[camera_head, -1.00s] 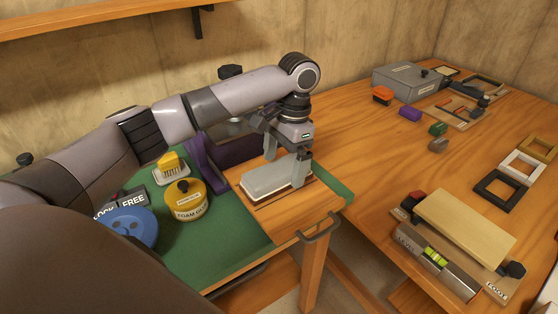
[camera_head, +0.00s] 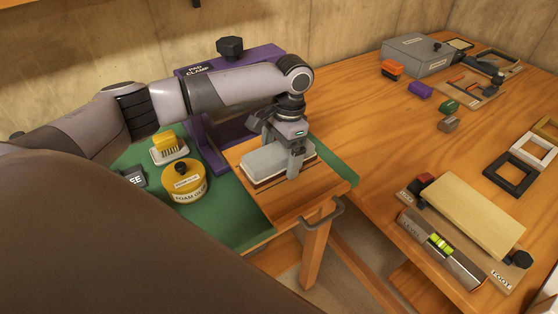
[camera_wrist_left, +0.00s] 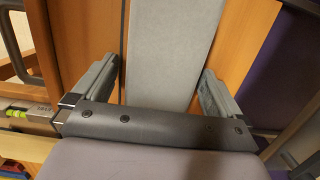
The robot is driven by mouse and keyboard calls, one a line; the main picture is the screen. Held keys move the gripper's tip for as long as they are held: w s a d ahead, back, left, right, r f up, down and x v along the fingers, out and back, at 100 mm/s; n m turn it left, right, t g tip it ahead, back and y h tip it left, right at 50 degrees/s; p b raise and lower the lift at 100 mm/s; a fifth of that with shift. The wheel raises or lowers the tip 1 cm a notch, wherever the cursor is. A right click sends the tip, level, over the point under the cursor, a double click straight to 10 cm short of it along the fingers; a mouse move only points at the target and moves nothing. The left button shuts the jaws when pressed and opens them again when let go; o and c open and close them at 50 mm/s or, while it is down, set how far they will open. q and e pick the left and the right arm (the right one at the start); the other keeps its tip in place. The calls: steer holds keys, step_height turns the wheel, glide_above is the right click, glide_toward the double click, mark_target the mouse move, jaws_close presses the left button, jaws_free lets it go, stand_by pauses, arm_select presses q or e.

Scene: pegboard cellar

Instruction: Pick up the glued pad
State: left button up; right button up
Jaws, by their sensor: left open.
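The pad, a long light grey block (camera_head: 268,161), lies flat on a wooden board (camera_head: 313,197) at the corner of the green-topped bench. Thin dark and pale layers show under it. My left gripper (camera_head: 285,159) is over the right part of the pad, pointing down, with one finger at its near side. In the left wrist view the grey pad (camera_wrist_left: 168,45) runs between the two open fingers (camera_wrist_left: 158,72), with wood showing on both sides. The far finger is mostly hidden in the head view. I cannot tell whether either finger touches the pad. My right gripper is out of view.
A purple pad clamp (camera_head: 208,148) stands close behind and left of the pad. A yellow foam glue tin (camera_head: 184,182) and a yellow brush (camera_head: 169,148) are further left. A level (camera_head: 440,249) lies at right. The wooden table's middle is clear.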

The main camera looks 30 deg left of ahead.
arm_select(q)
steer(key=c, duration=1.1)
steer(key=shift+o, duration=0.2)
